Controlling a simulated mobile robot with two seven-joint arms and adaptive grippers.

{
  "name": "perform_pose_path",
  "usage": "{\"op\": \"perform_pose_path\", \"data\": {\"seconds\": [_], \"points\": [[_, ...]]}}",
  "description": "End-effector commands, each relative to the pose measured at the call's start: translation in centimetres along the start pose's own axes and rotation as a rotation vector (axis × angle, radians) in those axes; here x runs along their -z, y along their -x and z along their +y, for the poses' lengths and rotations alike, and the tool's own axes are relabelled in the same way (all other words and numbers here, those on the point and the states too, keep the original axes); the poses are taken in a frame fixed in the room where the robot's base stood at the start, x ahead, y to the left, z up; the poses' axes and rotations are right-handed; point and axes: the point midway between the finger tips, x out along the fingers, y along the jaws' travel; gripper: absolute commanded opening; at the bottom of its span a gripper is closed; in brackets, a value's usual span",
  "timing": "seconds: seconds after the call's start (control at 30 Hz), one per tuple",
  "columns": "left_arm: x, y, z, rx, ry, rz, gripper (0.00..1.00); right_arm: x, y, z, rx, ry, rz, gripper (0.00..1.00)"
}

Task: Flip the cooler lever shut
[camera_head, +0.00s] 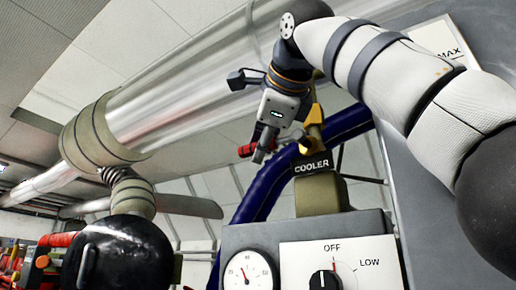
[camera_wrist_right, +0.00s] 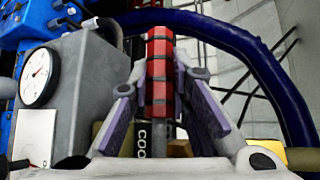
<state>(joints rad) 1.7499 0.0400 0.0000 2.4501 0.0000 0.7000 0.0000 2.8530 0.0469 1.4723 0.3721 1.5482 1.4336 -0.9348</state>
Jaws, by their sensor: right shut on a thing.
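The cooler lever has a red ribbed handle (camera_head: 247,150), which sticks out to the left of the valve in the head view. In the right wrist view the red handle (camera_wrist_right: 160,62) stands between the finger pads. The olive valve body (camera_head: 322,196) carries a black COOLER label (camera_head: 313,166). The label also shows partly in the wrist view, behind the fingers. My right gripper (camera_head: 263,148) comes down from above and is shut on the handle. In the wrist view, its fingers (camera_wrist_right: 160,100) flank the handle's lower part. My left gripper is not in view.
A dark blue hose (camera_head: 262,190) curves close behind the valve. Below stands a grey box with a round gauge (camera_head: 247,270) and an OFF/LOW knob (camera_head: 324,280). A large silver pipe (camera_head: 180,100) crosses behind. A grey panel (camera_head: 425,200) stands close on the right.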

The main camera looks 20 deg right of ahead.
Motion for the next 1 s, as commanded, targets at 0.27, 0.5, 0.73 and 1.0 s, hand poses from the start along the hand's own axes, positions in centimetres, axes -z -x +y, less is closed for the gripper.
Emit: {"op": "perform_pose_path", "data": {"seconds": [0.27, 0.5, 0.73, 1.0], "points": [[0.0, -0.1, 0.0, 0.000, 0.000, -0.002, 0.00, 0.1, -0.2, 0.2, -0.008, 0.001, 0.005, 0.39], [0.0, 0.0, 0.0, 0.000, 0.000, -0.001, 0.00, 0.1, 0.8, 0.1, -0.004, 0.002, 0.002, 0.39], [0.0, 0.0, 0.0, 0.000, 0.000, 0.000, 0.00, -0.1, 6.9, 0.1, -0.005, 0.004, 0.000, 0.39], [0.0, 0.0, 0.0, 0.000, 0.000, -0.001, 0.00, -0.1, 10.9, 0.1, -0.005, 0.004, 0.002, 0.39]]}}
